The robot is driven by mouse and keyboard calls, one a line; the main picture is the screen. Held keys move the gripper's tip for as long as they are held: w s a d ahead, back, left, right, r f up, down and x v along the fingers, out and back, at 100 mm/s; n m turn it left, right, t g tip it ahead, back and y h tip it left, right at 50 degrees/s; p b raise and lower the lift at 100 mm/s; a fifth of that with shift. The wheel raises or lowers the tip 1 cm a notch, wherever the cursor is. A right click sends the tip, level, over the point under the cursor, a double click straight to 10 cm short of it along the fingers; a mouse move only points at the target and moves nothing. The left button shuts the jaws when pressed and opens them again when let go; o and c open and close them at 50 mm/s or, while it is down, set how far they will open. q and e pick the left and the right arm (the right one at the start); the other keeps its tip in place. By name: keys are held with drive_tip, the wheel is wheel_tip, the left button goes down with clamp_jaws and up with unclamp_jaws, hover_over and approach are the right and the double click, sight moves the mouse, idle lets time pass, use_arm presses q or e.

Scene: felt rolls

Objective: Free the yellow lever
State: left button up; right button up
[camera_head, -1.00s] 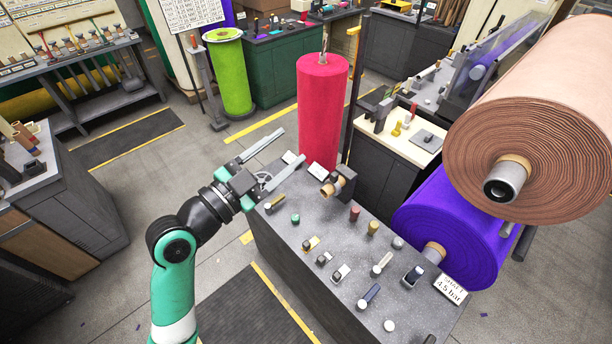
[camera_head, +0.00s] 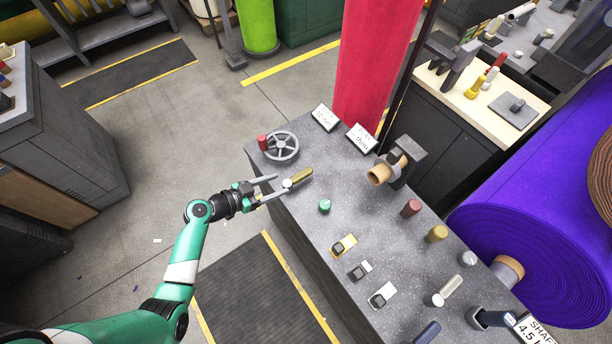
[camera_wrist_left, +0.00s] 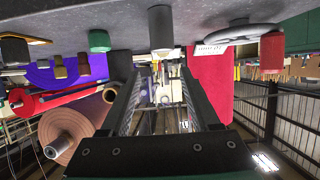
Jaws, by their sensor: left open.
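My left gripper (camera_head: 273,187) is open. Its fingers point at the lever's pivot end from the left, and I cannot tell whether they touch it. In the left wrist view a grey cylinder (camera_wrist_left: 161,28) stands ahead of the left gripper (camera_wrist_left: 163,72), with nothing visibly held between the fingers. My right gripper is not in view.
A grey handwheel (camera_head: 281,147) with a red knob sits behind the lever. A green knob (camera_head: 324,206) and a yellow-plated switch (camera_head: 343,245) are to its right. A red roll (camera_head: 373,70) stands behind the console.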

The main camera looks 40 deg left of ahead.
sight(303, 173)
use_arm(q)
drive_tip(key=b+x, duration=0.1)
drive_tip(key=b, duration=0.1)
drive_tip(key=b+x, duration=0.4)
drive_tip(key=shift+w+a+f+b, duration=0.15)
drive_tip(key=shift+a+f+b, duration=0.05)
drive_tip(key=shift+f+b, duration=0.15)
drive_tip(key=x, duration=0.2)
drive_tip(key=b+x, duration=0.1)
drive_tip(key=x, duration=0.1)
drive_tip(key=r+x, duration=0.1)
drive_tip(key=x, duration=0.1)
drive_tip(key=shift+w+f, duration=0.1)
drive_tip(key=shift+w, duration=0.3)
clamp_jaws()
idle(0.5)
